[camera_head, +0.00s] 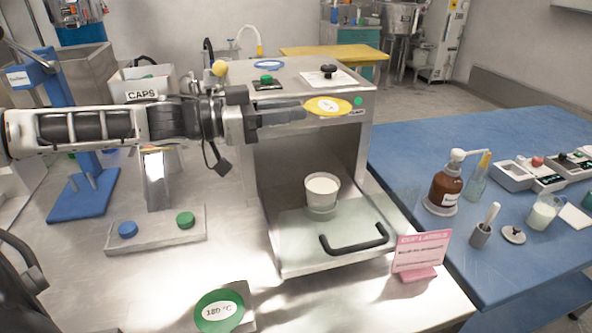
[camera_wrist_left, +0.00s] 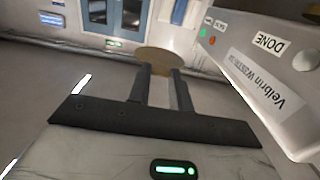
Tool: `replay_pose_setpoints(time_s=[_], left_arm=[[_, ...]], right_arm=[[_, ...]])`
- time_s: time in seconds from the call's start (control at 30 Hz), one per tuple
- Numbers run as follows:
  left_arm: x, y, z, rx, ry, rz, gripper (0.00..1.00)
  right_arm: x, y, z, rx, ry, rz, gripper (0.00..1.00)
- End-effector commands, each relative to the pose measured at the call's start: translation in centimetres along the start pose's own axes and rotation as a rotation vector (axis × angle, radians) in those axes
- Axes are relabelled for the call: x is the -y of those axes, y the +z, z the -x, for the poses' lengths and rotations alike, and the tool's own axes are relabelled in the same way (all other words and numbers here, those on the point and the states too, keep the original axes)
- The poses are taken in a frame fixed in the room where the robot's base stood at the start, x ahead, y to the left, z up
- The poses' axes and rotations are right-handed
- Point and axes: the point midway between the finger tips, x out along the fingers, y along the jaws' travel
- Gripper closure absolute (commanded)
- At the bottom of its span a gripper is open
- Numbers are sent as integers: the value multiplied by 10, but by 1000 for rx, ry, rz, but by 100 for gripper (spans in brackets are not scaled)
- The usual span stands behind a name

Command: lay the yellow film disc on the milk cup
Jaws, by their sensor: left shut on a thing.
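The yellow film disc (camera_head: 328,106) is held flat at the tips of my left gripper (camera_head: 300,113), which is shut on its edge. It also shows between the fingertips in the left wrist view (camera_wrist_left: 160,60), where the left gripper (camera_wrist_left: 160,88) points away from the camera. The milk cup (camera_head: 321,193), a clear cup with white contents, stands upright in the open front of the steel machine, in the head view. The disc is well above the cup, near the machine's top front edge, and apart from it. My right gripper is not in view.
The steel machine (camera_head: 225,85) has an open bay and a front tray with a black handle (camera_head: 353,240). A pink sign (camera_head: 421,254) stands right of the tray. The blue table (camera_head: 430,130) at right holds a brown bottle (camera_head: 446,190) and a beaker (camera_head: 543,212).

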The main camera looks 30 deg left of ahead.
Motion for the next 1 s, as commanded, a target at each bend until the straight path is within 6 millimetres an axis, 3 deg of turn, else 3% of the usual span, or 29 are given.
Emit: replay_pose_setpoints(time_s=[0.03,0.1,0.33,0.5,1.0], left_arm=[[0,24,0,0,0,1,100],[0,41,0,1,0,1,100],[0,84,0,0,0,0,100],[0,93,0,0,0,-1,100],[0,88,0,-1,-2,1,100]], right_arm=[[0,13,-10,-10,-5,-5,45],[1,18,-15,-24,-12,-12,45],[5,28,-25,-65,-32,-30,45],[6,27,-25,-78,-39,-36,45],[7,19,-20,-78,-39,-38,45]])
